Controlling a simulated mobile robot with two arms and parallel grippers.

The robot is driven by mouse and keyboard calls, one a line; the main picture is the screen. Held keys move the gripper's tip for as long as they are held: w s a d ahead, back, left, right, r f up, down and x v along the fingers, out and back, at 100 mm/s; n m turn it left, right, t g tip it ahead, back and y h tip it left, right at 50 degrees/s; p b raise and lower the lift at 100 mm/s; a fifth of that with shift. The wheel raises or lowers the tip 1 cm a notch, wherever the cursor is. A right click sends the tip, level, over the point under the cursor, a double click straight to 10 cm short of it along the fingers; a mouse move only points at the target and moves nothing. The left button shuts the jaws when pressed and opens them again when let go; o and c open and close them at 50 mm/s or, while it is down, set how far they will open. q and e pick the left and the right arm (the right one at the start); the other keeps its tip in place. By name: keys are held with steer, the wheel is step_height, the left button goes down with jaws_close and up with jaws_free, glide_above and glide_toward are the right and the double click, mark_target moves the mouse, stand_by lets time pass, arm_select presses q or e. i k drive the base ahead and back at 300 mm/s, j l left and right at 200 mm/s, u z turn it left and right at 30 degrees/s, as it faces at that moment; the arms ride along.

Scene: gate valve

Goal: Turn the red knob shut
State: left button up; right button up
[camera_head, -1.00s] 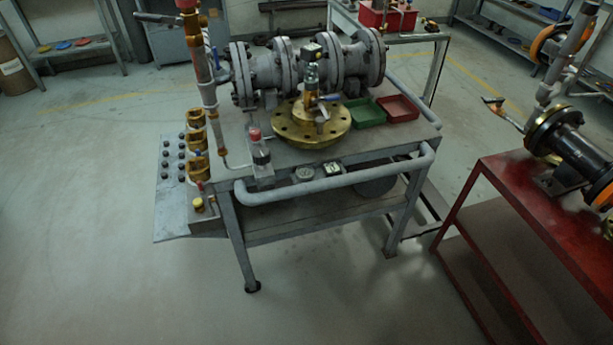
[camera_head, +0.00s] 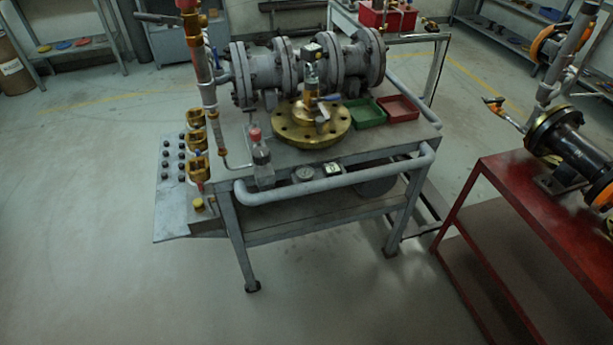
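A small red knob (camera_head: 255,134) tops a grey fitting (camera_head: 262,160) at the front left of the grey workbench (camera_head: 330,151), joined to a thin pipe. Another small red part (camera_head: 200,186) shows low by the brass valves (camera_head: 197,143) on the bench's left side. A third red part (camera_head: 187,4) tops the upright pipe at the upper edge. I cannot tell which of these is the task's knob, or how far any is turned. Neither of my grippers is in view.
A large flanged grey pipe (camera_head: 266,69), a brass flange (camera_head: 291,133), a green tray (camera_head: 364,113) and a red tray (camera_head: 398,108) are on the bench. A grey rail (camera_head: 330,183) runs along its front. A red table (camera_head: 521,167) stands right. The floor in front is clear.

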mark_target(255, 134)
steer(key=i+l, duration=0.1)
steer(key=i, duration=0.35)
steer(key=i+l, duration=0.1)
steer(key=i, duration=0.35)
